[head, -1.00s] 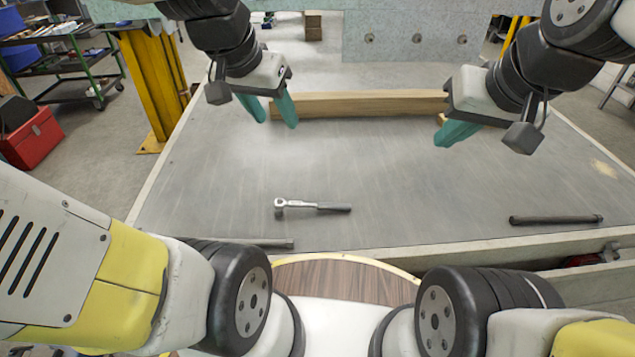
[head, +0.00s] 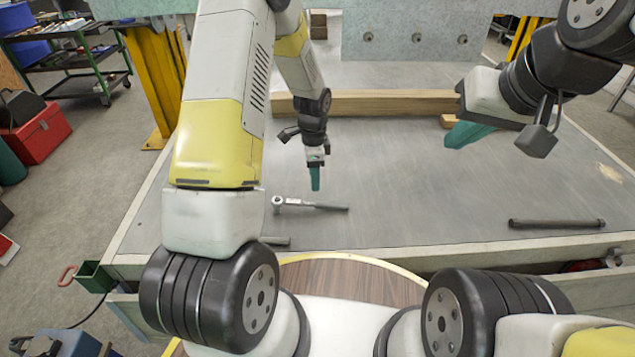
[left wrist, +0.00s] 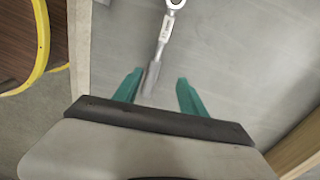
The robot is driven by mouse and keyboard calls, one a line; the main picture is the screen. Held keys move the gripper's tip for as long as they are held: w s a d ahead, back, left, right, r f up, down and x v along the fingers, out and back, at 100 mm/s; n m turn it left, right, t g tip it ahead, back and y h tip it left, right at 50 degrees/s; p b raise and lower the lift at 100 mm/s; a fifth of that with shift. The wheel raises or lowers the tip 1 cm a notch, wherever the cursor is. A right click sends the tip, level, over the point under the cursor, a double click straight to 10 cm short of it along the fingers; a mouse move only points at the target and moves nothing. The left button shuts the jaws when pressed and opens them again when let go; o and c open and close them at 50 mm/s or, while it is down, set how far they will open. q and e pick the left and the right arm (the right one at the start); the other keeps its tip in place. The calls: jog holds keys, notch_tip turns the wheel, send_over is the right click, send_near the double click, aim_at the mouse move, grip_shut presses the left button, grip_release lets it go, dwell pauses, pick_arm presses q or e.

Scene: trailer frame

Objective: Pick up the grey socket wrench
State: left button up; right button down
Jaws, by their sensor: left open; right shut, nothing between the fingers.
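The grey socket wrench (head: 310,204) lies flat on the grey table top (head: 400,190), its round head at the left and its dark handle at the right. My left gripper (head: 315,186) is above the table just behind the wrench in the head view. In the left wrist view the left gripper (left wrist: 155,85) is open, and the dark handle end of the wrench (left wrist: 164,42) shows between and beyond its teal fingertips, nearer the left finger. Nothing is held. My right gripper (head: 460,137) is shut and empty above the right part of the table.
A dark bar (head: 557,223) lies at the table's right front. Another dark bar (head: 276,241) lies near the front edge, partly hidden by my left arm. A long wooden beam (head: 390,103) lies at the back. The table between is clear.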

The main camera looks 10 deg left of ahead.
aim_at(315, 202)
pick_arm(q)
jog(key=shift+m, duration=0.4)
jog(key=f, duration=1)
jog(key=shift+s+d+f, duration=0.15)
jog(key=shift+s+f, duration=0.05)
jog(key=shift+s, duration=0.05)
grip_shut()
dwell(0.6)
